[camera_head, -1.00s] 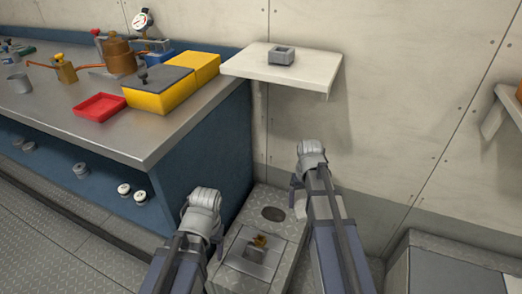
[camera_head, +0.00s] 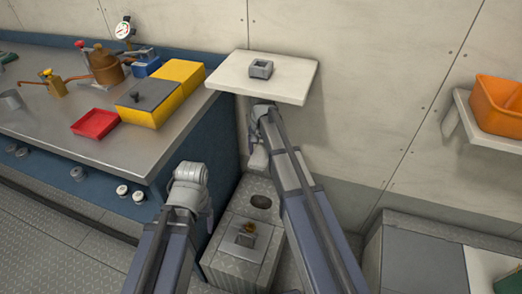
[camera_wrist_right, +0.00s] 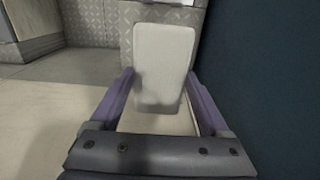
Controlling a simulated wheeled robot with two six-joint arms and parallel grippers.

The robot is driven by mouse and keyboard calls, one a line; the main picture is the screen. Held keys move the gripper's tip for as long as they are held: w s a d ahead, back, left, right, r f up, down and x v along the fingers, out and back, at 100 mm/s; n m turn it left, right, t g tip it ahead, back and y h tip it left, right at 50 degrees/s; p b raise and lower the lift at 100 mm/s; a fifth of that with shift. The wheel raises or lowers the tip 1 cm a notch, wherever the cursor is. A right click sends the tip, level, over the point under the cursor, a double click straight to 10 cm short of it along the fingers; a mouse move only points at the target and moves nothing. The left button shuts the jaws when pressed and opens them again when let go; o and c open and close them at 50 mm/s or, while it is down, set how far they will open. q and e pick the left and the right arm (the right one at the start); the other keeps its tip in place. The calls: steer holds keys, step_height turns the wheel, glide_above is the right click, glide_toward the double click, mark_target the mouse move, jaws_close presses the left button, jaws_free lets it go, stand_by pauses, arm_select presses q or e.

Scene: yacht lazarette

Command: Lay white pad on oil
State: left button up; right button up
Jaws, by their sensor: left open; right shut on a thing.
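The white pad (camera_wrist_right: 163,65) shows in the right wrist view, upright between the two fingers of my right gripper (camera_wrist_right: 162,85), which is shut on it. In the head view my right gripper (camera_head: 257,158) is mostly hidden by its own arm, and the pad cannot be made out. It is in front of the wall, below the white shelf. A dark oval patch (camera_head: 261,201), which looks like the oil, lies on the grey tread-plate box (camera_head: 232,268), below my right gripper. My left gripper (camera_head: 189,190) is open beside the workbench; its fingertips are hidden.
The workbench (camera_head: 135,160) at left carries a red tray (camera_head: 96,124), yellow-and-grey blocks (camera_head: 150,110) and copper fittings (camera_head: 105,65). A white shelf (camera_head: 290,80) with a small grey block (camera_head: 261,69) juts from the wall. An orange bin (camera_head: 498,103) stands on the right shelf.

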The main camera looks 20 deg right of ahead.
arm_select(q)
step_height(320, 180, down, 29)
steer(key=b, duration=2.8)
steer(key=shift+w+r, duration=0.1)
steer(key=shift+r, duration=0.1)
arm_select(e)
step_height(320, 180, down, 29)
steer(key=shift+r, duration=0.2)
arm_select(q)
steer(key=shift+f+b, duration=0.3)
steer(key=shift+b, duration=0.2)
arm_select(e)
steer(key=shift+f, duration=0.3)
steer(key=o, duration=1.2)
arm_select(q)
steer(key=shift+r, duration=0.2)
arm_select(e)
steer(key=shift+r, duration=0.2)
arm_select(q)
step_height(320, 180, up, 8)
steer(key=p, duration=0.8)
steer(key=shift+f, duration=0.25)
arm_select(e)
step_height(320, 180, up, 8)
steer(key=shift+f, duration=0.25)
